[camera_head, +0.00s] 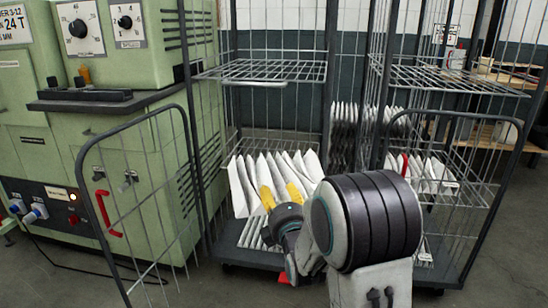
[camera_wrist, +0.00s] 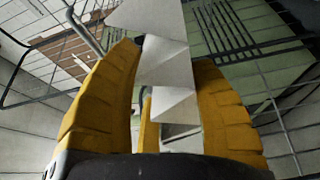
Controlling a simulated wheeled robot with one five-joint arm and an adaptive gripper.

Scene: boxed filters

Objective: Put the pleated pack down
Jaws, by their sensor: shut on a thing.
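A white pleated pack (camera_wrist: 165,62) with zigzag folds stands between the yellow fingers of my gripper (camera_wrist: 165,110) in the wrist view. The fingers are closed on it from both sides. In the head view my gripper (camera_head: 281,197) is low inside the left wire cage (camera_head: 262,70), in front of white pleats (camera_head: 243,187). More white folds (camera_head: 252,234) lie lower, at the cage's base. My wrist hides part of the pleats, so I cannot tell whether the held pack touches what is below it.
A half-height wire gate (camera_head: 108,215) with a red handle stands open at the left. A green machine (camera_head: 110,170) is beside the cage. A second wire cage (camera_head: 460,80) on the right holds more white packs (camera_head: 433,172). A wire shelf (camera_head: 265,70) spans the left cage above my gripper.

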